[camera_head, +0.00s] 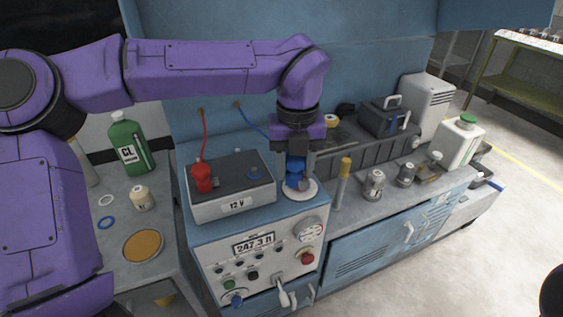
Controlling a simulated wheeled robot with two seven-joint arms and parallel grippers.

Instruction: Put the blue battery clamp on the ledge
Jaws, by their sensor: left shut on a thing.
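The blue battery clamp (294,181) is between the fingers of my left gripper (296,178), which is shut on it and points down. The clamp is just above or touching a round pale disc (302,194) on the blue ledge (265,219), to the right of the battery; I cannot tell which. A blue cable (252,120) runs from the back panel toward the clamp, partly hidden by my arm. The battery (232,206), marked 12 V, has a red clamp (202,178) on its left terminal. My right gripper is not in view.
The meter panel (255,262) with knobs is below the ledge. A yellow-handled tool (343,180) and several metal cans (374,185) stand to the right. A green bottle (129,146) and an orange disc (142,246) are on the left bench.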

